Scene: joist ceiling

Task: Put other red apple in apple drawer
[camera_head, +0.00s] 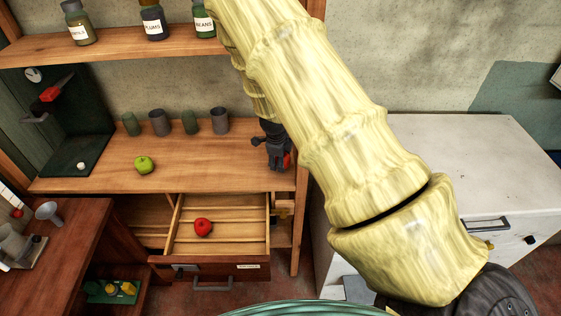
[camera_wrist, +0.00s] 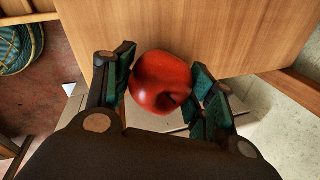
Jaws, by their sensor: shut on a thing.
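A red apple (camera_wrist: 160,82) is between the two green-padded fingers of my gripper (camera_wrist: 164,88) in the wrist view, and the gripper is shut on it. In the head view my gripper (camera_head: 282,160) is at the right end of the wooden counter, with a sliver of the held apple (camera_head: 287,160) showing beside it. My arm hides part of that area. The drawer (camera_head: 254,240) below the counter is pulled open and has a label on its front. Another red apple (camera_head: 203,227) lies inside it.
A green apple (camera_head: 144,165) sits on the counter (camera_head: 75,184), with several dark cups (camera_head: 160,123) behind it. Jars (camera_head: 153,20) stand on the shelf above. A white cabinet (camera_head: 450,150) is at right. The drawer's right part is clear.

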